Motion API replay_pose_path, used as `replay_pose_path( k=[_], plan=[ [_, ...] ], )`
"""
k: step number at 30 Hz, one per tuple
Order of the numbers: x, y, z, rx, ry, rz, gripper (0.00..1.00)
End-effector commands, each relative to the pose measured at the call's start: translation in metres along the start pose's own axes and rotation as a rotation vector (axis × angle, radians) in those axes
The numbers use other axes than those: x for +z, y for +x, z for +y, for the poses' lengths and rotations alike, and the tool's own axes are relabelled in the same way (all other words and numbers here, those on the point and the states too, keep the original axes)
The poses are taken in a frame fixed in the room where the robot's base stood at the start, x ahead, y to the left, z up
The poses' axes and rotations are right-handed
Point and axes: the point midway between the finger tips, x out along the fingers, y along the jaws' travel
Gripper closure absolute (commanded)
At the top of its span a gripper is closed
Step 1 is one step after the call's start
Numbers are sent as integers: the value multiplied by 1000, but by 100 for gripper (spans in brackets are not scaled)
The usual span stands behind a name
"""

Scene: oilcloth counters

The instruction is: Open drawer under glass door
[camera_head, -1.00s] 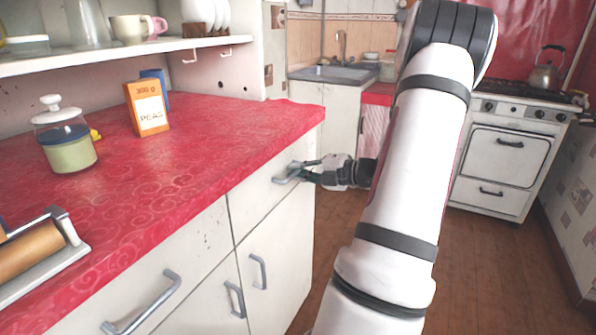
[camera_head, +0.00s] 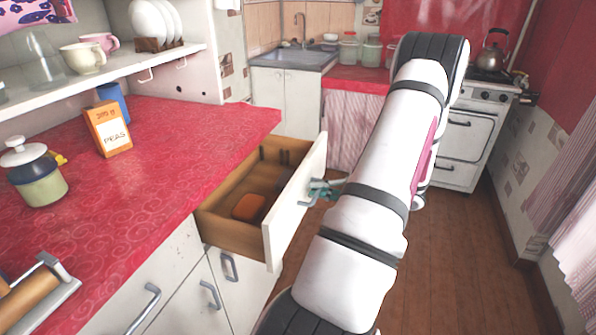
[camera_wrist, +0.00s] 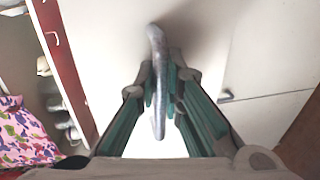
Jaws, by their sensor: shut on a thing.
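The drawer (camera_head: 296,205) under the red counter stands pulled out, its wooden inside showing an orange item (camera_head: 249,207) and some dark items. Its white front carries a grey metal handle, which also shows in the wrist view (camera_wrist: 158,100). My gripper (camera_head: 322,190) is at the outer face of the drawer front, partly hidden by my arm in the head view. In the wrist view the green fingers of my gripper (camera_wrist: 165,88) are shut on the handle, one on each side. No glass door shows above the drawer in these views.
The red counter (camera_head: 170,150) holds a peas box (camera_head: 108,130), a lidded jar (camera_head: 36,175) and a rolling pin on a stand. Shut cabinet doors with handles (camera_head: 210,296) are below. Brown floor (camera_head: 440,265) is clear right of my arm, toward the stove (camera_head: 452,140).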

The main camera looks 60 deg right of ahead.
Motion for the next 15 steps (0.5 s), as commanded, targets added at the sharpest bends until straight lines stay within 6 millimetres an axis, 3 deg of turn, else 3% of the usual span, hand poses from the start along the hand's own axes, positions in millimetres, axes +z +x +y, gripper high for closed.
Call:
replay_pose_path(
  k=[1, 6, 15],
  plan=[
    [0, -16, 0, -2, 5, -2, 100],
    [0, -52, -9, 0, 3, 0, 100],
    [0, -89, -19, -1, 2, 1, 100]
  ],
)
